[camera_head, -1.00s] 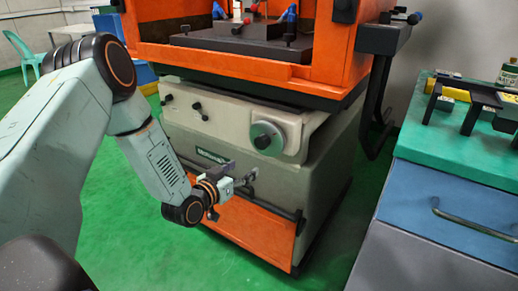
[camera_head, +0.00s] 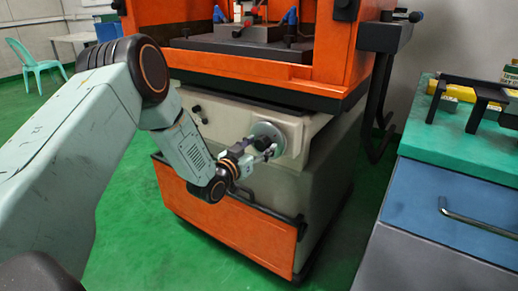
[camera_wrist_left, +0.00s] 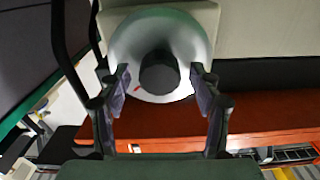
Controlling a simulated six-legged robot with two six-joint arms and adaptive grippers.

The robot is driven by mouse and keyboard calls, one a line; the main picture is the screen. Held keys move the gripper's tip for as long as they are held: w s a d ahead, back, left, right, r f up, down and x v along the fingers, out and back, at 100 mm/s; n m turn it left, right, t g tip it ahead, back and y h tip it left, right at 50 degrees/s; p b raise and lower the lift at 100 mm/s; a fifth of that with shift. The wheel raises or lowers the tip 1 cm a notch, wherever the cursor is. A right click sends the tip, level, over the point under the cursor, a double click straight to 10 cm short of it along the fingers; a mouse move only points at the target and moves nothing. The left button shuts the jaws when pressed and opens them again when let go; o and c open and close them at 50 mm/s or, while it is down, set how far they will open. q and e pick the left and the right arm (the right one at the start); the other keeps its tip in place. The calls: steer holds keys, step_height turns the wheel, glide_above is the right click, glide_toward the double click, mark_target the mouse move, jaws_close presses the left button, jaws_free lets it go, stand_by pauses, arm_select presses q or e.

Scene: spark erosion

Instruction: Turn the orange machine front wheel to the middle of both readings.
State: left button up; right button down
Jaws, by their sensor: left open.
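The front wheel of the orange machine is a silver disc (camera_head: 268,135) with a dark central knob, on the cream front panel. In the left wrist view the wheel (camera_wrist_left: 191,48) fills the upper middle, with its dark knob (camera_wrist_left: 159,73) between my fingertips. A small red mark shows on the lower left of the disc. My left gripper (camera_head: 262,149) is open in front of the wheel, partly covering it. In the left wrist view its fingers (camera_wrist_left: 161,88) stand on either side of the knob, apart from it. I see no readings. My right gripper is not in view.
The orange machine body (camera_head: 225,65) stands above the panel, with an orange lower door (camera_head: 225,215). A green-topped cabinet (camera_head: 440,155) is at the right, with a dark bracket on it. Green floor is free in front. A green chair (camera_head: 38,65) is far left.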

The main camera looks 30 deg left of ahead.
arm_select(q)
steer(key=shift+c, duration=0.2)
steer(key=c, duration=1.1)
steer(key=shift+n, duration=0.7)
steer(key=o, duration=1.1)
steer(key=shift+o, duration=0.2)
steer(key=s, duration=1.2)
steer(key=shift+a, duration=0.45)
